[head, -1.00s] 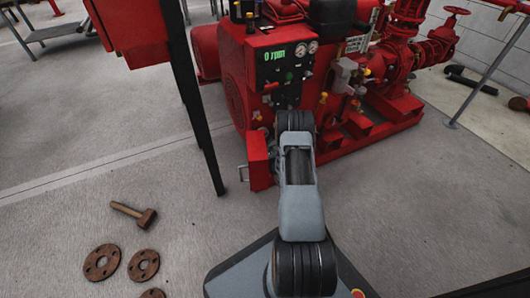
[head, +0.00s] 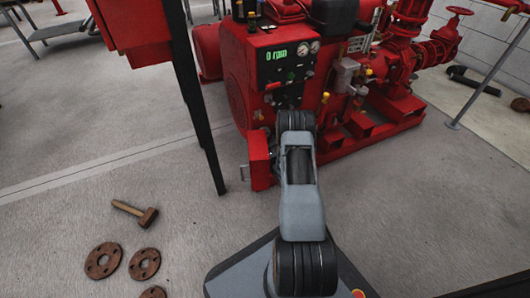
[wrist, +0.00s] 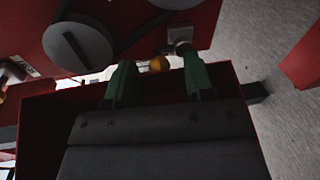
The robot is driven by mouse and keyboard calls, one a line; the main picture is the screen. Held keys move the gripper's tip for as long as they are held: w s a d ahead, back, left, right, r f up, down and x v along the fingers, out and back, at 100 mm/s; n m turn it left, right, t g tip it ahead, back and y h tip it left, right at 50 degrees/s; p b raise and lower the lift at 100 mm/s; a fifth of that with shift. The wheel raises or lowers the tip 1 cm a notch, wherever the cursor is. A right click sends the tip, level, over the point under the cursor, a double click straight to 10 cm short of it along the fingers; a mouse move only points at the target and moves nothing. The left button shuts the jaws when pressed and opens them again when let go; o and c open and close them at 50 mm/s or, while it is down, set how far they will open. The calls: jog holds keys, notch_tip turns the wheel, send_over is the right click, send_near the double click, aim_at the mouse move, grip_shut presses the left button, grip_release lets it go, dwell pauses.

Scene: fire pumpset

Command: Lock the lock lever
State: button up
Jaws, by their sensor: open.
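My gripper (wrist: 157,66) shows in the wrist view as two green fingers held apart, with a gap between them. A small yellow-orange knob (wrist: 159,64) shows in that gap, close to the fingertips; I cannot tell whether it touches them. A short metal piece (wrist: 182,47) lies just right of the knob. I cannot tell for sure whether this knob belongs to the lock lever. In the head view, my arm hides the gripper and the place in front of it, by the red pumpset (head: 240,85) and its control panel (head: 287,62).
A small red box (head: 259,160) sits low on the pumpset's left. A red cabinet (head: 133,20) on dark legs stands left of it. A hammer (head: 137,213) and rusty flanges (head: 103,260) lie on the floor. Large round dark parts (wrist: 78,47) are near the gripper's left.

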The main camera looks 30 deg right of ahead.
jog(key=shift+s, duration=0.1)
jog(key=s+a+r+p, duration=0.1)
jog(key=s+p, duration=0.4)
jog(key=s, duration=0.8)
jog(key=shift+s+a+r, duration=0.2)
jog(key=shift+a+r, duration=0.05)
jog(key=shift+r, duration=0.4)
jog(key=shift+s, duration=0.1)
